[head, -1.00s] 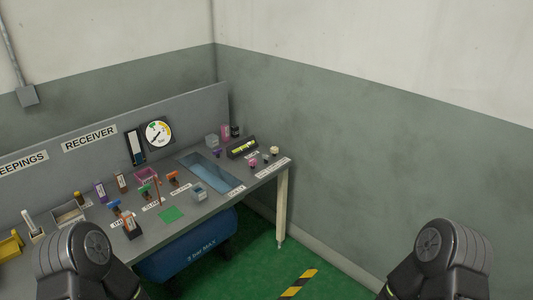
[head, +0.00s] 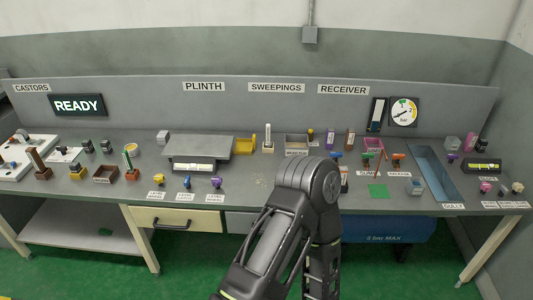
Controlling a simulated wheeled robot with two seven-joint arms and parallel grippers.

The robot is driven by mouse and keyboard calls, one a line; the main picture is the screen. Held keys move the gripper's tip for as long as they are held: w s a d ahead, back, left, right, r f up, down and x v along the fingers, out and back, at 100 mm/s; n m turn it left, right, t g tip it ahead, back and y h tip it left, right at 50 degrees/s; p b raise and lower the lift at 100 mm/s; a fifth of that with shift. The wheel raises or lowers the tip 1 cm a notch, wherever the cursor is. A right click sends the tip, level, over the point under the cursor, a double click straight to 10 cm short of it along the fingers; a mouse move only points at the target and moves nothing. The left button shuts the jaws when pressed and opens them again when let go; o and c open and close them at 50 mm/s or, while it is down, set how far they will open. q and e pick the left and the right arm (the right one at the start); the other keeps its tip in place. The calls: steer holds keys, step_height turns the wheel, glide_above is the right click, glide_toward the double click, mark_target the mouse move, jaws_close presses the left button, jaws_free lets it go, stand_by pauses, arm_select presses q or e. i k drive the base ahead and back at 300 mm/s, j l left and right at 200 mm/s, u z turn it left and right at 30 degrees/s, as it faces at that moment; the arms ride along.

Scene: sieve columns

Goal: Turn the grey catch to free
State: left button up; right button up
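I cannot make out for certain which part is the grey catch. One small grey block (head: 163,137) stands at the back of the bench, left of the plinth, and another pale grey block (head: 451,143) stands at the back right. At the far left, white plates (head: 33,147) carry small grey and dark fittings under the CASTORS label; they are too small to read. One of my arms rises from the bottom middle and hides part of the bench front. Neither gripper shows in the head view.
The long grey bench (head: 250,190) holds a grey plinth (head: 197,146), a yellow holder (head: 246,145), several coloured valves and a blue gully (head: 436,172). A READY sign (head: 78,105) and a gauge (head: 403,111) are on the back panel. A blue tank (head: 385,230) sits below.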

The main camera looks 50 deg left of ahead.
mark_target(504, 191)
steer(key=u, duration=2.05)
steer(key=l+z, duration=0.15)
steer(key=z, duration=0.25)
steer(key=i+l+z, duration=0.15)
steer(key=z, duration=0.3)
steer(key=i+l+z, duration=0.1)
steer(key=z, duration=0.3)
steer(key=i+l+z, duration=0.1)
steer(key=z, duration=0.3)
steer(key=i+l+z, duration=0.1)
steer(key=i+z, duration=0.3)
steer(key=i, duration=0.75)
steer(key=z, duration=1.35)
steer(key=j+z, duration=0.2)
steer(key=j, duration=0.15)
steer(key=i, duration=0.05)
